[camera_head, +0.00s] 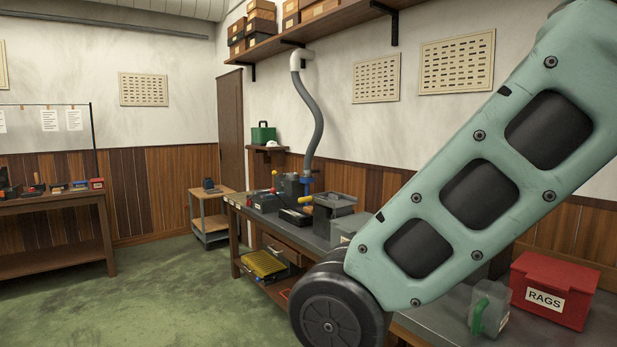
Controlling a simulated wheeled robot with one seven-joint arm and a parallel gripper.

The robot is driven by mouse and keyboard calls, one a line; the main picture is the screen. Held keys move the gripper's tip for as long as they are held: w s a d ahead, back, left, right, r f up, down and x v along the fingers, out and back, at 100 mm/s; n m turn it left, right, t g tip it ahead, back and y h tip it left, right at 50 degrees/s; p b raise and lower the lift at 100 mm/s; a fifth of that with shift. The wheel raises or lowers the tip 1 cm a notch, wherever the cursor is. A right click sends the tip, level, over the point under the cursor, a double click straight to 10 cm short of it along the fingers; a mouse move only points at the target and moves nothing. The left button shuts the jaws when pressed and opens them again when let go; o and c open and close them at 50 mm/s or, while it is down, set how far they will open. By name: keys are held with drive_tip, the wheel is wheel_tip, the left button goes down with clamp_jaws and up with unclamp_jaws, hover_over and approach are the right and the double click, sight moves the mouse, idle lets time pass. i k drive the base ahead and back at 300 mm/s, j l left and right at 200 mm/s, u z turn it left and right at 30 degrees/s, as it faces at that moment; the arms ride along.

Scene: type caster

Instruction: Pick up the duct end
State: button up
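A grey flexible duct (315,125) hangs from a white elbow (301,60) high on the wall. It curves down to the far part of the workbench (325,240). The duct end (308,178) is at the bottom of the hose and looks blue there, among the machine parts on the bench. It is small and partly crowded by them, and I cannot tell whether it rests on anything. My teal arm crosses the right side of the picture in front of the bench. My gripper is not in view.
A grey machine (333,208) with a yellow part stands beside the duct end. A small cart (210,225) stands beyond the bench. The green floor at left is clear.

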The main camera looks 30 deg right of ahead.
sight(307, 174)
drive_tip(key=i, duration=3.85)
drive_tip(key=i+z, duration=0.2)
drive_tip(key=i, duration=0.3)
drive_tip(key=i+j+z, duration=0.2)
drive_tip(key=i, duration=0.3)
drive_tip(key=i+j+z, duration=0.25)
drive_tip(key=i, duration=0.25)
